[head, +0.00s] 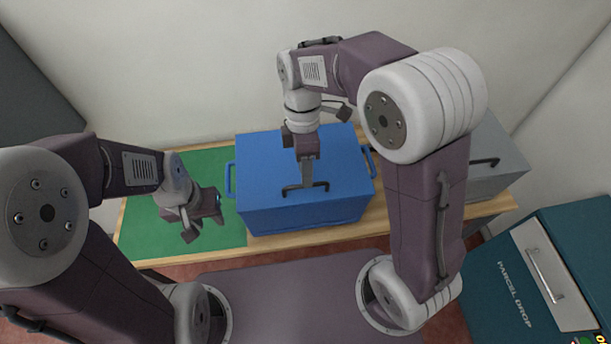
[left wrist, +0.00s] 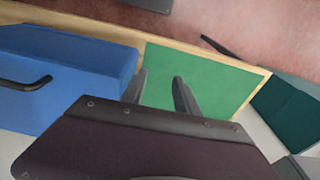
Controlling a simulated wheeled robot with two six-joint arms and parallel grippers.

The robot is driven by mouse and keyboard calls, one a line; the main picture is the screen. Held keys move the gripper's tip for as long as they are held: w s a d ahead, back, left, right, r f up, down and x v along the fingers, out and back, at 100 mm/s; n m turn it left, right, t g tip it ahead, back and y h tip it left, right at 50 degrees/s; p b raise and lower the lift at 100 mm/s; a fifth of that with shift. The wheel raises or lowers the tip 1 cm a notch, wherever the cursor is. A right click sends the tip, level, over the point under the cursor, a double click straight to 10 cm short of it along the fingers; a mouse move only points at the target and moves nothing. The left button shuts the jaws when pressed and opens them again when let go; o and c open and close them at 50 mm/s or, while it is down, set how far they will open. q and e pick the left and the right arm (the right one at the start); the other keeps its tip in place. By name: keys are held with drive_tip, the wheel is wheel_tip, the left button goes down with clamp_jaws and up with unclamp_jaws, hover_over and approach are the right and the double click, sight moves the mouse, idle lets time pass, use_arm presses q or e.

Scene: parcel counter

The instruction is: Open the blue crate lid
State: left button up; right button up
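The blue crate (head: 305,215) stands on the counter in the head view. Its lid (head: 255,165) lies flat and closed, with a dark bar handle (head: 291,189) near the front edge. The crate also shows at the left of the left wrist view (left wrist: 70,65). My right gripper (head: 307,182) points down with its fingers at the middle of the handle. One finger hides the other, so its opening is not clear. My left gripper (head: 207,217) is left of the crate, above the green mat (head: 140,225), open and empty; its spread fingers show in the left wrist view (left wrist: 160,85).
A grey box (head: 495,150) with a dark handle stands right of the blue crate, partly behind my right arm. A teal parcel drop bin (head: 500,300) is at the lower right. The wall is close behind the counter. The green mat is clear.

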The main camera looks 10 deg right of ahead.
sight(305, 190)
drive_tip(key=f, duration=0.3)
drive_tip(key=shift+w, duration=0.25)
drive_tip(key=shift+s+f, duration=0.15)
drive_tip(key=shift+f, duration=0.1)
drive_tip(key=shift+s, duration=0.4)
drive_tip(key=shift+w, duration=0.2)
clamp_jaws()
idle(0.4)
